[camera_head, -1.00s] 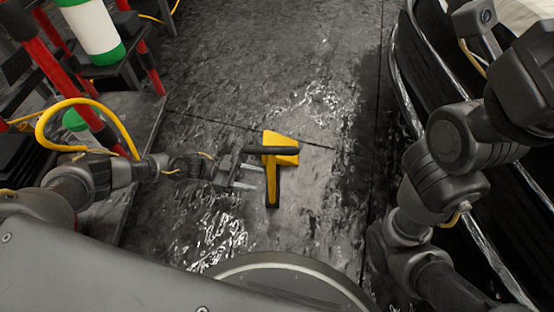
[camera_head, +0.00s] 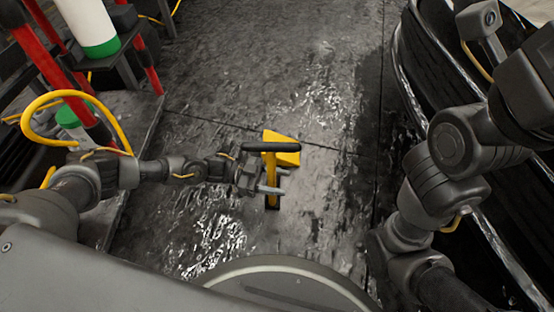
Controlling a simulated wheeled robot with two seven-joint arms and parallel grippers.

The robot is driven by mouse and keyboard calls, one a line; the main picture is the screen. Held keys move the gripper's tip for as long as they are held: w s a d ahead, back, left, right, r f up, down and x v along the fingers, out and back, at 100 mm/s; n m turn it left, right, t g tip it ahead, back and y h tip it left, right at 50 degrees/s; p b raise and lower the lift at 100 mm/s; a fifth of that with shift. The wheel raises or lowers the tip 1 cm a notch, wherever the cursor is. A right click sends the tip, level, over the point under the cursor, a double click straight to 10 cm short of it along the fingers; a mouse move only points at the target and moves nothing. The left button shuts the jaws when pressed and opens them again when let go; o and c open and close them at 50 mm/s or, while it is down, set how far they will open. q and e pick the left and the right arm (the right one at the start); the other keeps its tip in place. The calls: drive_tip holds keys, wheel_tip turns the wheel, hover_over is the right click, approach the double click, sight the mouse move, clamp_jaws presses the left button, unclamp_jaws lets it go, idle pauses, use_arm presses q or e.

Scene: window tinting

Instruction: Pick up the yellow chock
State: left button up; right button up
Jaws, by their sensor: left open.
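The yellow chock (camera_head: 284,150) stands on the dark wet floor near the middle of the head view. The fingers and gripper body hide part of the stem. I cannot tell whether they touch it. My right arm comes in from the right, and its gripper is out of view.
A red-framed rack (camera_head: 60,75) with a green-and-white container (camera_head: 90,25) stands at the left. A dark, curved, ribbed object (camera_head: 425,80) lies along the right beside my right arm. The floor (camera_head: 270,70) beyond the chock is clear.

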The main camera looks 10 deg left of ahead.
use_arm(q)
clamp_jaws()
idle(1.1)
drive_tip(key=shift+r, duration=0.1)
